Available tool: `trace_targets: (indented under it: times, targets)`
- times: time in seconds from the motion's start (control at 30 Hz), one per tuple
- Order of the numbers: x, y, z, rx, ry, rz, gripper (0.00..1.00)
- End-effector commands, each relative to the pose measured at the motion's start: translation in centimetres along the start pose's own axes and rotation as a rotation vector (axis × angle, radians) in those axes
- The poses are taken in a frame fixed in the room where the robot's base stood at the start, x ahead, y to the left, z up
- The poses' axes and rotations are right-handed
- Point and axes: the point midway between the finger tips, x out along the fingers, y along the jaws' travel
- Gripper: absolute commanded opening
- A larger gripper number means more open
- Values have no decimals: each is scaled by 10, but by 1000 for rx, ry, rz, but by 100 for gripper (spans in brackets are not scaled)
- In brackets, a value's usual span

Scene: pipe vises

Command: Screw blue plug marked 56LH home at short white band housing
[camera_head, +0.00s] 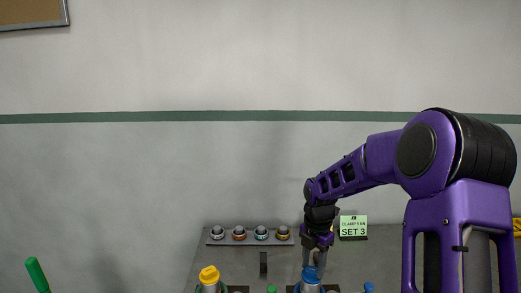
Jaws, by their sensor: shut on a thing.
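A blue plug (310,273) sits at the top of a grey housing (309,288) at the bottom of the head view. My gripper (314,260) points down from above, with its fingers shut on the blue plug. The plug looks upright and in line with the housing's top, but I cannot tell how deep it sits. The marking on the plug is not readable. The lower housing is cut off by the frame edge, and no white band can be made out.
A yellow plug (209,274) stands on another housing to the left. A rack with several coloured rings (250,234) lies at the back of the grey table. A green SET 3 sign (353,227) stands behind my gripper. A small blue top (369,287) shows at right.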

Motion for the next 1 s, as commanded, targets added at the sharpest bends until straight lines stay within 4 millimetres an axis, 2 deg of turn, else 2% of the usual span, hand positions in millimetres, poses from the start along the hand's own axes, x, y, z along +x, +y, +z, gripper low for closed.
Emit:
trace_targets:
  times: [0.07,0.1,0.23,0.57,0.8,1.0]
  targets:
    - [0,0,0,1,-1,0,0]
    - [0,0,0,2,-1,0,50]
    - [0,0,0,3,0,0,73]
    - [-2,0,0,4,0,1,73]
    - [-20,0,1,6,-1,1,73]
    - [-22,0,0,5,1,-1,73]
